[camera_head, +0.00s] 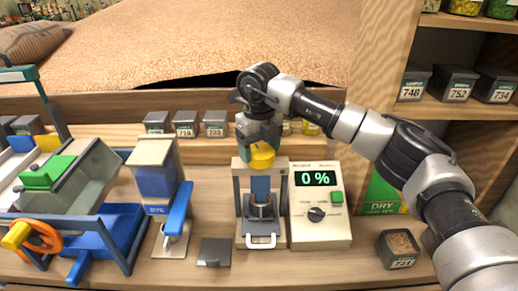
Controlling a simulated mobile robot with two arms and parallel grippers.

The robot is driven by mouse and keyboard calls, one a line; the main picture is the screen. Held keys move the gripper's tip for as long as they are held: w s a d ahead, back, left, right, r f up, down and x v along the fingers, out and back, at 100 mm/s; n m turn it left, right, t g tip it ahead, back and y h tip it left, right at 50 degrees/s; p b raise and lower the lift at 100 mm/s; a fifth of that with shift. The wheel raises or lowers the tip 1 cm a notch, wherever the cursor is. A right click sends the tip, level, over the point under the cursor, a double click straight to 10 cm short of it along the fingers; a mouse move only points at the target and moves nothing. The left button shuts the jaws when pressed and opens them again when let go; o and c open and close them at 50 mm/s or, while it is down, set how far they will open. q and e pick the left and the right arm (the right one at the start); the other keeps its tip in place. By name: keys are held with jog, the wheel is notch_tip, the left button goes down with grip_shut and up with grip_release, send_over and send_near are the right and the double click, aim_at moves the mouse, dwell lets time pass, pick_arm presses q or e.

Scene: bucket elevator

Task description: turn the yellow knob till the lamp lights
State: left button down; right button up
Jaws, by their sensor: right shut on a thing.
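The yellow knob (262,158) sits at the top of a small grey press (241,200) with a blue column. My right gripper (260,143) comes down from above and is shut on the yellow knob, hiding its upper part. No lit lamp is clear to me. My left gripper is out of view.
Left of the press stand a blue dispenser (156,184) and a blue-framed machine with an orange wheel (48,246). A small dark tray (214,252) lies in front. A labelled grain container (399,248) stands at right. Heaped grain (200,45) fills the bin behind.

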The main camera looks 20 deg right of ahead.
jog(key=m, duration=0.4)
jog(key=shift+d+r+m, duration=0.1)
jog(key=shift+d+m, duration=0.05)
jog(key=shift+m, duration=0.15)
jog(key=m, duration=0.3)
jog(key=shift+m, duration=0.4)
jog(key=m, duration=0.3)
jog(key=shift+d+m+b, duration=0.1)
jog(key=shift+m+b, duration=0.2)
jog(key=shift+b, duration=0.05)
jog(key=shift+m, duration=1.9)
jog(key=shift+d, duration=0.1)
jog(key=o, duration=0.9)
